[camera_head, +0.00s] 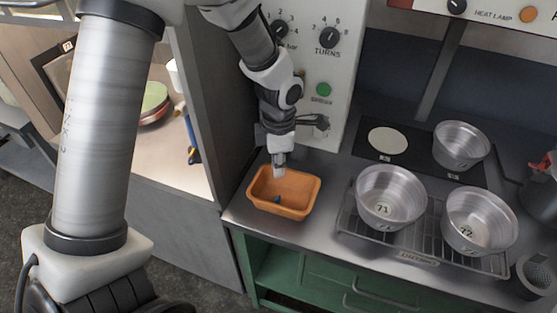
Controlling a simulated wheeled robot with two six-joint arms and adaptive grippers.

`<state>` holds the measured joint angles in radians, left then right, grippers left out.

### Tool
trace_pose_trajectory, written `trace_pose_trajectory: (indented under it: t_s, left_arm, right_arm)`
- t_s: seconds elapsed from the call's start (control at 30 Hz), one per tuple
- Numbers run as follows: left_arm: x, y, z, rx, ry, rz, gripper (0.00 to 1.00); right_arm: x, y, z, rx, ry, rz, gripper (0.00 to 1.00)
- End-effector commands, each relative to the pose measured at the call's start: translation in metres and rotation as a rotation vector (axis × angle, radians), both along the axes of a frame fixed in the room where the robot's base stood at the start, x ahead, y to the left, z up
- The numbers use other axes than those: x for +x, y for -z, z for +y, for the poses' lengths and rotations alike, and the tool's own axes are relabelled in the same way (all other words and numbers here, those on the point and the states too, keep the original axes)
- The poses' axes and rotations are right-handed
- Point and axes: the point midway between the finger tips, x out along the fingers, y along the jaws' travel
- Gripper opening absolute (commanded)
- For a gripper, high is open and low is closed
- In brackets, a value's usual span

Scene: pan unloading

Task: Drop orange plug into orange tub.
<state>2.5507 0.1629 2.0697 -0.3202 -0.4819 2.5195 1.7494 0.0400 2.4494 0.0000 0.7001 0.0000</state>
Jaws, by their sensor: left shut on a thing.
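The orange tub (290,210) stands on the steel counter, left of the pans. My left gripper (279,171) points down from above, with its fingertips over the back part of the tub's opening. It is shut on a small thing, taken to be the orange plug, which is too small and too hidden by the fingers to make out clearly. A small blue thing (277,199) lies in the tub. My right gripper is not in view.
Pan 71 (390,190) and pan 72 (478,215) stand on a wire rack right of the tub. Another pan (460,143) stands behind them near a pale round plate (388,141). A panel with knobs (328,60) rises behind the tub.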

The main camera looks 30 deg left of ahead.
Motion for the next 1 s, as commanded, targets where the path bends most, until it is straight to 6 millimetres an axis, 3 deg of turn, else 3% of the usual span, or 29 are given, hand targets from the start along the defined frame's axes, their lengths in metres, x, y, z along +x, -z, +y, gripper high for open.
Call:
trace_pose_trajectory:
  t_s: [0.23,0.3,0.33,0.73,1.0]
  left_arm:
    - [0.0,0.001,0.0,0.0,0.0,0.0,0.05]
    - [0.0,0.001,0.0,0.0,0.0,0.0,0.37]
    - [0.0,0.001,0.0,0.0,0.001,0.0,0.45]
    - [0.001,-0.007,0.0,0.001,0.001,-0.002,0.45]
    - [0.002,-0.069,-0.001,0.001,0.001,-0.006,0.45]
  right_arm:
    - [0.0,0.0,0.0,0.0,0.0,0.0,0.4]
    - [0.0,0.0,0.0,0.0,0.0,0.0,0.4]
    - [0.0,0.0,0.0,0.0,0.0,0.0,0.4]
    - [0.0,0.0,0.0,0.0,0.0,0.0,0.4]
    - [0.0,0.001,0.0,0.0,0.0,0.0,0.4]
